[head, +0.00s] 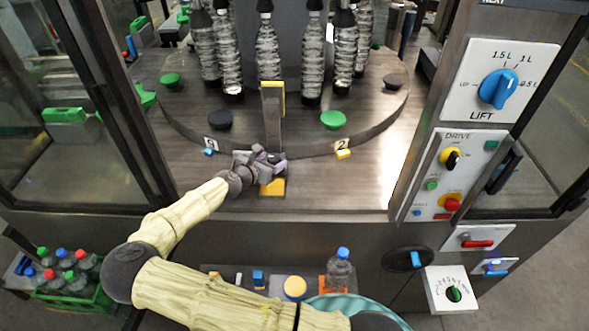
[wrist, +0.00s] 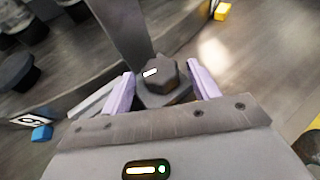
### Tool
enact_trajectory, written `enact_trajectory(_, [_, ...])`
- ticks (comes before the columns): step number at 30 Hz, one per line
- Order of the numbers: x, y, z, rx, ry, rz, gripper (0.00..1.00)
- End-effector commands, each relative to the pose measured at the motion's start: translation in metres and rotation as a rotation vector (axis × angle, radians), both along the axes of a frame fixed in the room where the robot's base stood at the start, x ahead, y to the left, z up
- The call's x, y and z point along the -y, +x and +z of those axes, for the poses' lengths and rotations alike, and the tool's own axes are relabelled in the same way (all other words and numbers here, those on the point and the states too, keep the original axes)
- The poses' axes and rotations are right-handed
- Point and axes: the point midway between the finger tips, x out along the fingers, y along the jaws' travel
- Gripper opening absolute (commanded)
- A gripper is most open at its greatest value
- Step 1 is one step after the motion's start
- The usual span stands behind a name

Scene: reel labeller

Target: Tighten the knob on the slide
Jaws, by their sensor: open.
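The dark faceted knob (wrist: 160,78) with a white mark on top sits at the foot of the grey upright slide (wrist: 118,28) in the wrist view. My gripper (wrist: 160,88) is open, with one pale purple finger on each side of the knob. I cannot tell whether the fingers touch it. In the head view my gripper (head: 262,160) is low at the slide post (head: 272,115) and hides the knob. A yellow-orange block (head: 273,187) shows just below it.
Clear bottles (head: 267,55) hang over the round table (head: 290,120), which bears green and black caps. A blue piece (wrist: 42,132) and a yellow piece (wrist: 222,11) lie near the gripper. The control panel (head: 455,175) stands right. A green bottle crate (head: 75,297) is lower left.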

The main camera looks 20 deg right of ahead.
Motion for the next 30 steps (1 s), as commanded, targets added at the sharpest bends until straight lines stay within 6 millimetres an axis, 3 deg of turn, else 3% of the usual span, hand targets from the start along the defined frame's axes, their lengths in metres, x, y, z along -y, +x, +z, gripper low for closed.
enact_trajectory(30, [0.0089, -0.0055, 0.0038, 0.001, 0.002, 0.406, 0.61])
